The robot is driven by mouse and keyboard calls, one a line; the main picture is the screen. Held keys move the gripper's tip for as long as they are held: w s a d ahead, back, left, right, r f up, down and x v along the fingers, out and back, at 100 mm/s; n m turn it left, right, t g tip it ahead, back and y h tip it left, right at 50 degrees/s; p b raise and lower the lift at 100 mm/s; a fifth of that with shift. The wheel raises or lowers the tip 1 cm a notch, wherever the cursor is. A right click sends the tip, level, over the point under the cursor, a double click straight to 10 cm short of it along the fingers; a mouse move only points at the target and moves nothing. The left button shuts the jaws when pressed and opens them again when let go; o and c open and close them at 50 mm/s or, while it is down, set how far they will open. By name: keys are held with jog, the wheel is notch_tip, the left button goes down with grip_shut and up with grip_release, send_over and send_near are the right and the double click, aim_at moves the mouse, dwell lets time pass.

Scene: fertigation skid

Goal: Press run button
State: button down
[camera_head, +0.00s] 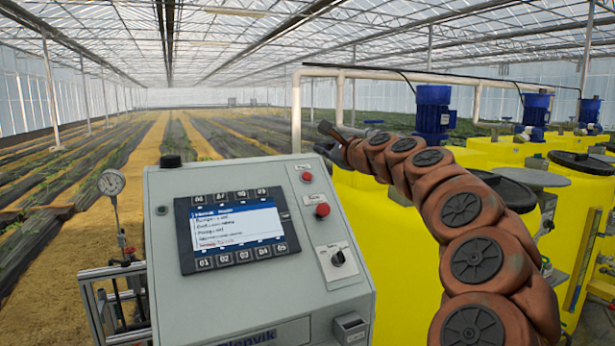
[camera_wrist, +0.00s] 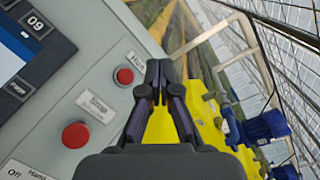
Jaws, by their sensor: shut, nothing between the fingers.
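The grey control cabinet (camera_head: 250,265) carries a lit screen panel (camera_head: 238,230) with numbered keys above and below it. A small key (camera_head: 285,216) sits at the panel's right edge; its wrist-view label (camera_wrist: 17,88) is too blurred to read surely. A small red button (camera_head: 307,176) and a larger red button (camera_head: 322,210) sit right of the screen, above a dark selector knob (camera_head: 338,257). My gripper (camera_wrist: 158,72) is shut and empty. In the head view it is beyond the cabinet's upper right corner, apart from the panel.
Yellow tanks (camera_head: 385,225) with blue motors (camera_head: 433,112) stand right of and behind the cabinet. A pressure gauge (camera_head: 111,182) on pipework stands at its left. A cream pipe frame (camera_head: 297,110) rises behind. The space in front of the screen is clear.

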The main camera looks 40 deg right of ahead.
aim_at(307, 176)
jog(key=shift+w+f, duration=0.1)
jog(key=w+f+b, duration=0.2)
jog(key=w+d+f+b, duration=0.1)
jog(key=f+b, duration=0.1)
jog(key=shift+w+f, duration=0.35)
jog(key=shift+w+d+f, duration=0.2)
jog(key=shift+w+f, duration=0.25)
jog(key=shift+w+d+f, duration=0.2)
jog(key=shift+w+f, duration=0.2)
jog(key=shift+w, duration=0.05)
jog(key=shift+w+f, duration=0.1)
dwell(1.0)
jog(key=shift+w+f, duration=0.15)
jog(key=shift+f, duration=0.05)
jog(key=shift+w+d+f, duration=0.15)
jog(key=shift+w+f, duration=0.1)
jog(key=shift+f, duration=0.05)
dwell(0.9)
jog(key=shift+r, duration=0.1)
jog(key=shift+s+r+p, duration=0.4)
jog(key=shift+s+r, duration=0.15)
